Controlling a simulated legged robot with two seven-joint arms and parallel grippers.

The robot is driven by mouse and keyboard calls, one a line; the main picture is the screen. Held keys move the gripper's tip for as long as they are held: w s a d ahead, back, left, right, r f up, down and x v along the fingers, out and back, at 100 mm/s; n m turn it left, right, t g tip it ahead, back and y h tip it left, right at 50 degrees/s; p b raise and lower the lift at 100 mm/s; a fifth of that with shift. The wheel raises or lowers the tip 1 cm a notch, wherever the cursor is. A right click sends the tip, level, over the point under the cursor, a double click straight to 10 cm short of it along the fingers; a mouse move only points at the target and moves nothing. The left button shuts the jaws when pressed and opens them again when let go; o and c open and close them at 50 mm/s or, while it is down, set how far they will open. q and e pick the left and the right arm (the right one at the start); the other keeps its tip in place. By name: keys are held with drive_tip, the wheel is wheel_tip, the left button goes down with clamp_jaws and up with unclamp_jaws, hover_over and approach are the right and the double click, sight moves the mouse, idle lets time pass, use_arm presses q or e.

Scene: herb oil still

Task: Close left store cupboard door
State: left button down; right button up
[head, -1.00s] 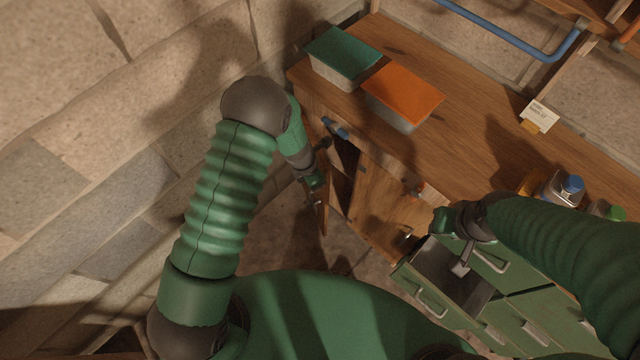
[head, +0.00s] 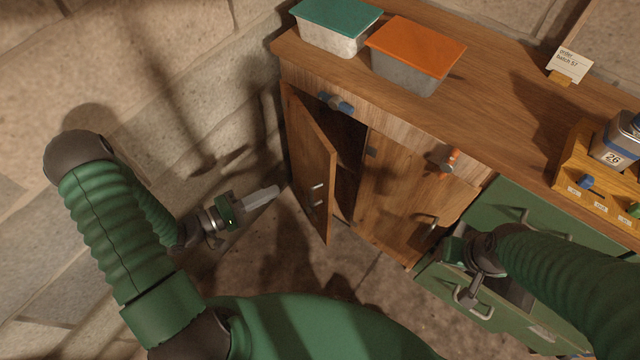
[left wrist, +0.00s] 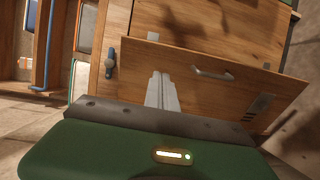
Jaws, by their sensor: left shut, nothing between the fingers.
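The left store cupboard door (head: 312,165) is wooden and stands ajar, hinged at its left edge, with the dark cupboard inside showing to its right. It has a small metal handle (head: 315,195). My left gripper (head: 276,191) is shut and empty, to the left of the door, with its fingers pointing towards its outer face. In the left wrist view the shut fingers (left wrist: 163,80) lie in front of the door panel (left wrist: 255,90) and its handle (left wrist: 213,75); I cannot tell whether they touch it. My right gripper (head: 467,296) is by the green drawers, its jaws unclear.
The right cupboard door (head: 400,205) is shut. An open green drawer (head: 515,290) lies under my right arm. A teal-lidded tub (head: 338,22) and an orange-lidded tub (head: 415,55) stand on the worktop (head: 480,100). The stone wall (head: 160,90) is close on the left.

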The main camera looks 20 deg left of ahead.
use_arm(q)
drive_tip(key=s+h, duration=0.1)
drive_tip(key=b, duration=0.3)
approach(328, 169)
drive_tip(key=shift+m+h, duration=0.3)
drive_tip(key=x, duration=0.5)
drive_tip(key=shift+w+d+f, duration=0.25)
drive_tip(key=shift+w+d+r+b, duration=0.1)
drive_tip(key=shift+w+d+b, duration=0.2)
drive_tip(key=shift+w+d, duration=0.1)
